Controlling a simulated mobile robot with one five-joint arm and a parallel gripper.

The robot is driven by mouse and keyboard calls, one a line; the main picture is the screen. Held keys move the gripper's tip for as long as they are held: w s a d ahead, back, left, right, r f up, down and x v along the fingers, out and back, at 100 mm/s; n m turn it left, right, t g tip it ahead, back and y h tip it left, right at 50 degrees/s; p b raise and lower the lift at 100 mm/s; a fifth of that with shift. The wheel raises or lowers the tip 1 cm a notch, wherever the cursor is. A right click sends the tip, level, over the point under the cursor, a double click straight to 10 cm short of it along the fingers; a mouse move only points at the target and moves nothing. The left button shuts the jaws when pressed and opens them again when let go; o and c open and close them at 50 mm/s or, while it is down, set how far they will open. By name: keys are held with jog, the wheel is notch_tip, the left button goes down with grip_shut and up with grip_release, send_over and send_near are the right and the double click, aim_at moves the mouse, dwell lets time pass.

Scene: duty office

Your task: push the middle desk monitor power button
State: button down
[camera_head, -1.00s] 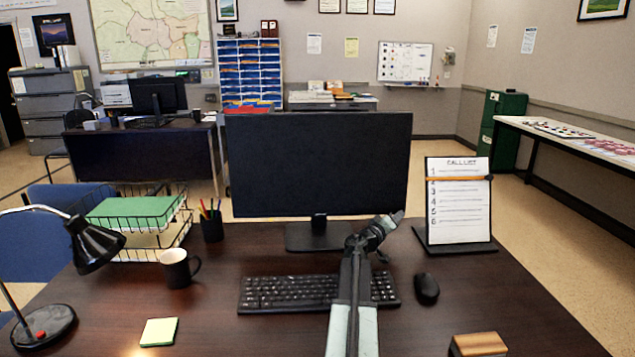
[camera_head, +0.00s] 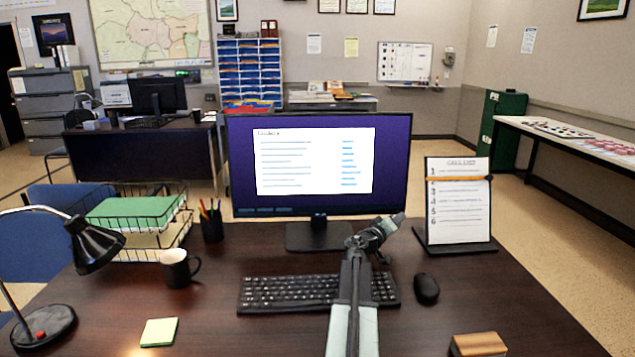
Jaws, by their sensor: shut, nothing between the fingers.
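The desk monitor (camera_head: 318,165) stands at the middle of the near desk in the head view. Its screen is lit, with a white page of text lines on a purple background. The power button cannot be made out. My gripper (camera_head: 400,218) is shut and empty, at the monitor's lower right corner. Its tip overlaps the lower bezel in the picture; whether it touches cannot be told.
A keyboard (camera_head: 290,293) lies below the monitor, with a mouse (camera_head: 426,289) to its right. A call list stand (camera_head: 458,205) is close right of my gripper. A mug (camera_head: 178,268), a pen cup (camera_head: 212,226) and a lamp (camera_head: 92,245) stand left.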

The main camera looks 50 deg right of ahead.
jog(key=s+a, duration=0.3)
jog(key=a, duration=0.1)
jog(key=shift+s+a+r, duration=0.2)
jog(key=shift+s+a, duration=0.1)
jog(key=shift+s, duration=0.05)
jog(key=shift+s, duration=0.1)
